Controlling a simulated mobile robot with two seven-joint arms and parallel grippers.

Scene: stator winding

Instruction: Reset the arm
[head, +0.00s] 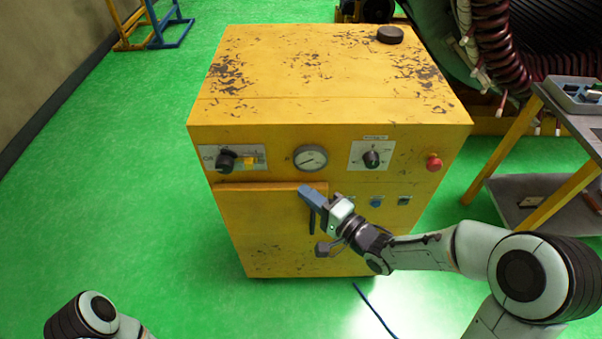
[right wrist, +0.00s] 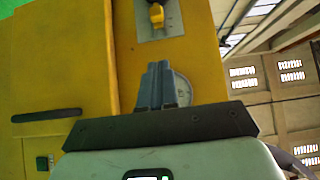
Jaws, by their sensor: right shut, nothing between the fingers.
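My right gripper (head: 308,194) is shut and empty in front of the yellow cabinet (head: 320,85), near the upper right corner of its door (head: 258,215). In the right wrist view its two grey-blue fingers (right wrist: 157,86) are together, overlapping the round gauge (right wrist: 183,90). I cannot tell whether they touch the cabinet. The door's top edge stands out from the front; a dark handle (right wrist: 47,115) shows on it in the right wrist view. Of my left arm only a link shows at the bottom left; the left gripper is out of view.
The cabinet front carries a dial with a yellow switch (head: 240,160), a gauge (head: 311,158), a black knob (head: 371,158) and a red button (head: 434,162). A table (head: 545,120) stands at the right. A blue cable (head: 375,310) lies on the green floor.

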